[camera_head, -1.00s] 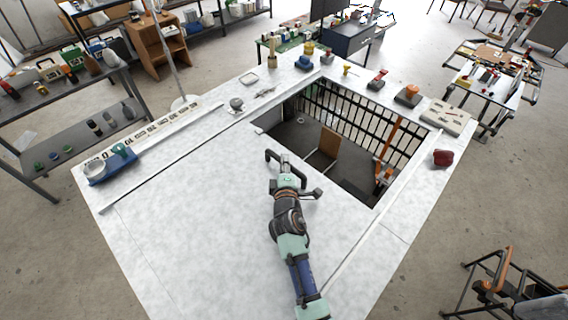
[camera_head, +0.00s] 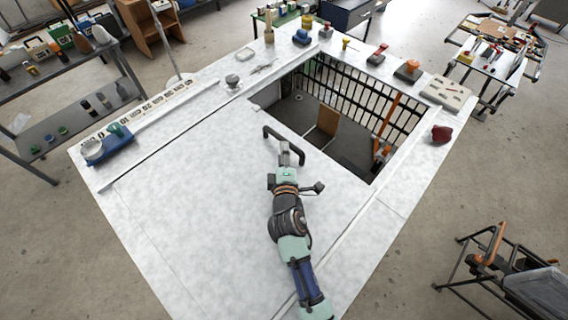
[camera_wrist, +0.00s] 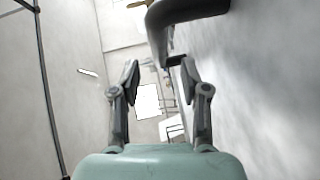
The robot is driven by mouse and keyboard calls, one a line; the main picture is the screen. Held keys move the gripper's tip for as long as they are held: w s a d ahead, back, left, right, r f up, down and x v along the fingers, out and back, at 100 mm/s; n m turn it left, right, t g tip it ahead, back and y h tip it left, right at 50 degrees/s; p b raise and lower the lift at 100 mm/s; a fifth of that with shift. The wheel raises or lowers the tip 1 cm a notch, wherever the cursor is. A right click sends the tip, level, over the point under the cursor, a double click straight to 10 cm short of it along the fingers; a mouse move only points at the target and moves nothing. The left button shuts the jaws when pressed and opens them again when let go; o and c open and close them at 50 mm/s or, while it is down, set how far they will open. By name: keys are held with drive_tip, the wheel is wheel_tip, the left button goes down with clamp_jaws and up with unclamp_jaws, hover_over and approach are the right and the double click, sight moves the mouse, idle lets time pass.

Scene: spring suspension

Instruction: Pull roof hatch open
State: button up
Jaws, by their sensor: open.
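The roof hatch (camera_head: 215,190) is a pale, marbled flat panel lying in the white roof. Beyond its far edge is a large rectangular opening (camera_head: 300,130) with a dark interior. A dark bar handle (camera_head: 268,131) stands near that edge and is also large at the top of the wrist view (camera_wrist: 185,12). My gripper (camera_head: 289,150) is close to the handle, on its near side.
Along the roof's far rim stand small items, including a red object (camera_head: 441,133), a beige block (camera_head: 447,92) and an orange-topped button (camera_head: 408,69). A blue holder (camera_head: 108,150) stands at the left edge. A long rail crosses the roof beside the panel.

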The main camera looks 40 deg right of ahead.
drive_tip(key=v, duration=0.5)
drive_tip(key=shift+s+a+r, duration=0.1)
drive_tip(key=shift+s+a, duration=0.15)
drive_tip(key=shift+s, duration=0.05)
drive_tip(key=s+a+r+m+y+p, duration=0.1)
drive_tip(key=a+r+m+y, duration=0.1)
drive_tip(key=a+r, duration=0.3)
drive_tip(key=s+a+r+m+y+p, duration=0.2)
drive_tip(key=a+r+y, duration=0.3)
drive_tip(key=a, duration=0.8)
drive_tip(key=s+a+r+m+y+p, duration=0.2)
drive_tip(key=a+r+m+y, duration=0.1)
drive_tip(key=a+r, duration=0.4)
drive_tip(key=a+m, duration=0.1)
drive_tip(key=a, duration=0.1)
drive_tip(key=shift+a+y, duration=0.3)
drive_tip(key=shift+y, duration=0.1)
